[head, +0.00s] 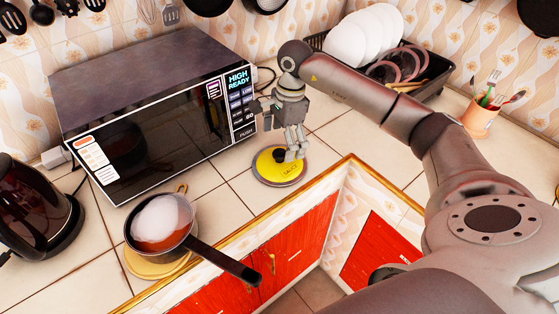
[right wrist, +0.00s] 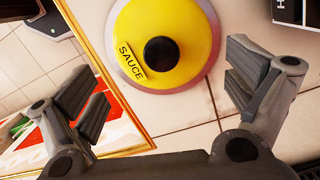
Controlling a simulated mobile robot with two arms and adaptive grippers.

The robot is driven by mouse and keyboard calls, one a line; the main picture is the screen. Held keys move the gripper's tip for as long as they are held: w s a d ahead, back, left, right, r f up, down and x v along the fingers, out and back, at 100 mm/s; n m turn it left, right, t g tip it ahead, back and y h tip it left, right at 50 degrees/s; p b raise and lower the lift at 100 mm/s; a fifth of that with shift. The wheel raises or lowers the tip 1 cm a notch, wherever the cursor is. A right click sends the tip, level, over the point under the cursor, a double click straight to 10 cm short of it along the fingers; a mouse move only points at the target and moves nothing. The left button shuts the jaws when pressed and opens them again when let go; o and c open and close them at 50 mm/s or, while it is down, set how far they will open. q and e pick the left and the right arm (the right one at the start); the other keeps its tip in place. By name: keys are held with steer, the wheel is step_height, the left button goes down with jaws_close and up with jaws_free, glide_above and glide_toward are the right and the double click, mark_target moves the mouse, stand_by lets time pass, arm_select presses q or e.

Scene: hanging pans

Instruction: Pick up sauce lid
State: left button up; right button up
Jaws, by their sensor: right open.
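The sauce lid (head: 265,168) is a yellow disc with a metal rim and a black knob, lying flat on the tiled counter in front of the microwave's right end. In the right wrist view the lid (right wrist: 190,20) shows its "SAUCE" label, and its far part is cut off by the frame edge. My right gripper (head: 294,150) is right above the lid, pointing down. In the right wrist view the gripper (right wrist: 165,85) has its fingers wide apart, with the black knob (right wrist: 161,52) beyond and between them, not gripped. My left gripper is not in view.
The microwave (head: 150,120) stands close behind the lid. A saucepan (head: 160,222) with whitish steam or foam stands on a board to the left, its handle toward the counter edge. A dish rack (head: 425,75) and utensil cup (head: 480,120) stand right. The kettle (head: 35,210) is far left.

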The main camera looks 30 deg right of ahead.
mark_target(280, 153)
steer(key=shift+a+f, duration=0.15)
steer(key=shift+f, duration=0.25)
steer(key=f+p, duration=0.1)
steer(key=f, duration=0.2)
steer(key=shift+w+a+f+p, duration=0.1)
steer(key=shift+a+f+p, duration=0.15)
steer(key=shift+p, duration=0.15)
steer(key=shift+f, duration=0.35)
steer(key=shift+c, duration=0.3)
